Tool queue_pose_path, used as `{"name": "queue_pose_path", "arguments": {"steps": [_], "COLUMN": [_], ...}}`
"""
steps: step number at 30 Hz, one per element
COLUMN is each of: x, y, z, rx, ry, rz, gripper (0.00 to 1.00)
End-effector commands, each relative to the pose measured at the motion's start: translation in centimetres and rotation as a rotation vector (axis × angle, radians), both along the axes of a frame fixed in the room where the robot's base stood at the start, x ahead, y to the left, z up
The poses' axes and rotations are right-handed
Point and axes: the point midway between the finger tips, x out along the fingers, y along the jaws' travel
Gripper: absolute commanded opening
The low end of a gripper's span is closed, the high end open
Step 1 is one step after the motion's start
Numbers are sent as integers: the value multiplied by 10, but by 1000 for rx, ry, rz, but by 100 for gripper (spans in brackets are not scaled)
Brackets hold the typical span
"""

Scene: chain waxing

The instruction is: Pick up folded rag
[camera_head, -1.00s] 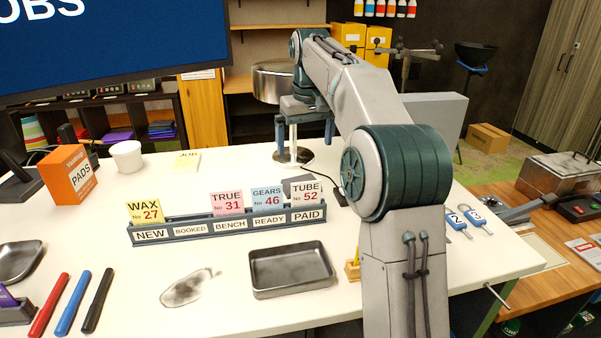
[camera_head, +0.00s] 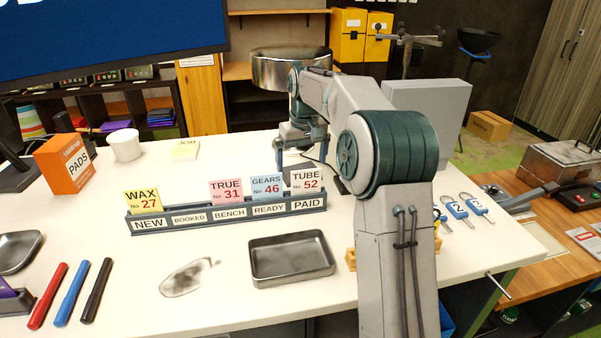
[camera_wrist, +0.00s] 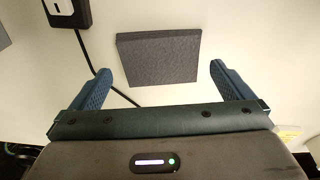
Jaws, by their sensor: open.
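The folded rag (camera_wrist: 158,58) is a flat dark grey square on the white table in the wrist view. It lies ahead of my gripper (camera_wrist: 160,70), between the lines of the two blue fingers and apart from both. My gripper is open, with nothing between its fingers. In the head view my gripper (camera_head: 301,161) points down behind the card rack. The rag is mostly hidden there by the cards and my arm.
The card rack (camera_head: 230,215) with several job cards stands in front of my gripper. A black cable (camera_wrist: 88,50) runs left of the rag from a black box (camera_wrist: 68,12).

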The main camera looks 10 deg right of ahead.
Motion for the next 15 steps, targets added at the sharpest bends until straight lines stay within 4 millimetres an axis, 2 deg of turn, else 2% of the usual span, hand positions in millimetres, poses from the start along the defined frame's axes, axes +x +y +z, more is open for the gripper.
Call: {"name": "queue_pose_path", "arguments": {"steps": [3, 6, 13, 15], "x": [2, 3, 3, 3], "y": [1, 1, 1, 1], "z": [-16, -23, -25, -25], "rx": [-1, 0, 0, 0], "ry": [2, 1, -1, -1], "rz": [1, 1, 2, 2], "gripper": [100, 100, 100, 81]}}
